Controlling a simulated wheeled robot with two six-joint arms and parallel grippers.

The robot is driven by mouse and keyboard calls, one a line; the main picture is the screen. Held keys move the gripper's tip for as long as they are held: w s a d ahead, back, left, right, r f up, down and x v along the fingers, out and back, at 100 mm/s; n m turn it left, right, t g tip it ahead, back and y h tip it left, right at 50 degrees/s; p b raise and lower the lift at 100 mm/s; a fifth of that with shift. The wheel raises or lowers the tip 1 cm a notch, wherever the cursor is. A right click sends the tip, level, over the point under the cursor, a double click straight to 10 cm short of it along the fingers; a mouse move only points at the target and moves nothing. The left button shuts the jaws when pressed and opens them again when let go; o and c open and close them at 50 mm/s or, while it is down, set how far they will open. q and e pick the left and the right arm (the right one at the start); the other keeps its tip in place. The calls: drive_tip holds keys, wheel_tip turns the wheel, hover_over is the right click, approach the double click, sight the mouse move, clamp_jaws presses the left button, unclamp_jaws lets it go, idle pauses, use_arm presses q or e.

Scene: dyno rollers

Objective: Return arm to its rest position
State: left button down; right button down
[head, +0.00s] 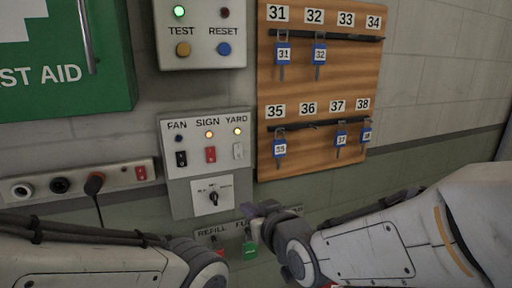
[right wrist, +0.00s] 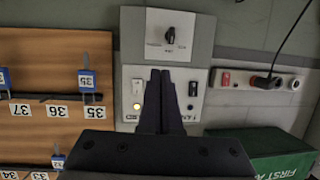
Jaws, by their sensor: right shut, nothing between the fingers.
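My right gripper (head: 252,214) is at the lower middle of the head view, just below the rotary knob plate. In the right wrist view its two dark fingers (right wrist: 161,85) are together, with nothing between them. They stand in front of the switch panel (head: 165,128) and hide its middle switch there. I cannot tell whether they touch anything. My right arm (head: 385,240) reaches in from the right. My left arm (head: 90,262) shows at the lower left, and its gripper is out of view.
A key board (head: 318,88) with several blue-tagged keys hangs right of the switch panel. The rotary knob (head: 213,197) sits below the switches. A socket strip (head: 75,185) with a plugged cable and a green first-aid box (head: 65,90) are at left. A lower REFILL panel (head: 212,232) is partly hidden.

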drive_tip(key=s+f+n+g+h, duration=0.1)
drive_tip(key=s+f+g+h, duration=0.1)
drive_tip(key=s+f+g, duration=0.7)
drive_tip(key=s+d+f+g+h, duration=0.1)
drive_tip(key=s+d+f+g, duration=0.1)
drive_tip(key=s, duration=0.6)
drive_tip(key=s+d+f+n+g+h, duration=0.1)
drive_tip(key=s+d+f+g+h, duration=0.1)
drive_tip(key=s+d, duration=0.2)
drive_tip(key=s, duration=0.3)
drive_tip(key=shift+s+f+b, duration=0.2)
drive_tip(key=shift+s+b, duration=0.15)
drive_tip(key=shift+s, duration=0.05)
